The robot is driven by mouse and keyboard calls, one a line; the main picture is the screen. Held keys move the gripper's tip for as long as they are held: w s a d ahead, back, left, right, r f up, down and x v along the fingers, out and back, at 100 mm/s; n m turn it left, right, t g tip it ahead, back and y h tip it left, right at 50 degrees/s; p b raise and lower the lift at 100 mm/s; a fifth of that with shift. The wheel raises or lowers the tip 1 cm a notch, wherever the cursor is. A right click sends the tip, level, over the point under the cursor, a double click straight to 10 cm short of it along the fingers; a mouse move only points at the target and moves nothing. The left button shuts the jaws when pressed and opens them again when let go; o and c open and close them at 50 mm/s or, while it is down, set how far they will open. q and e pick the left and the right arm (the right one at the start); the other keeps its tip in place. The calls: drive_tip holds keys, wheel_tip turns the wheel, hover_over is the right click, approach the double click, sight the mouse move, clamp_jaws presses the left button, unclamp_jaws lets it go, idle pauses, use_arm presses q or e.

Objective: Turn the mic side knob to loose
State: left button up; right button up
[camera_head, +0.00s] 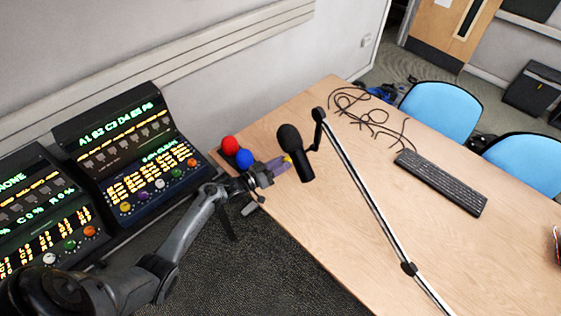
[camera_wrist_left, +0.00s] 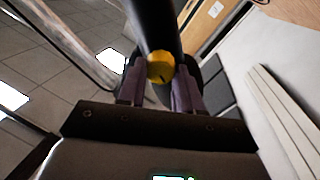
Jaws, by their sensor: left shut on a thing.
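The black microphone (camera_head: 302,168) hangs from a jointed boom arm (camera_head: 365,195) above the table. Its side knob is yellow and round; it shows in the left wrist view (camera_wrist_left: 160,66) against the mic's dark body (camera_wrist_left: 158,25). My right gripper is not in view.
A red ball (camera_head: 229,144) and a blue ball (camera_head: 244,158) are close behind my left gripper. Lit control panels (camera_head: 130,150) stand at the left. Cables (camera_head: 372,115) and a keyboard (camera_head: 440,182) lie on the wooden table (camera_head: 330,250). Blue chairs (camera_head: 441,108) stand beyond.

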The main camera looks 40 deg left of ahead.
use_arm(q)
drive_tip(key=shift+n+y+p, duration=0.3)
drive_tip(key=shift+n+p, duration=0.85)
drive_tip(key=shift+n, duration=2.05)
drive_tip(key=o, duration=1)
drive_tip(key=shift+o, duration=0.2)
drive_tip(key=v, duration=1)
drive_tip(key=shift+s+f, duration=0.2)
drive_tip(key=shift+s, duration=0.2)
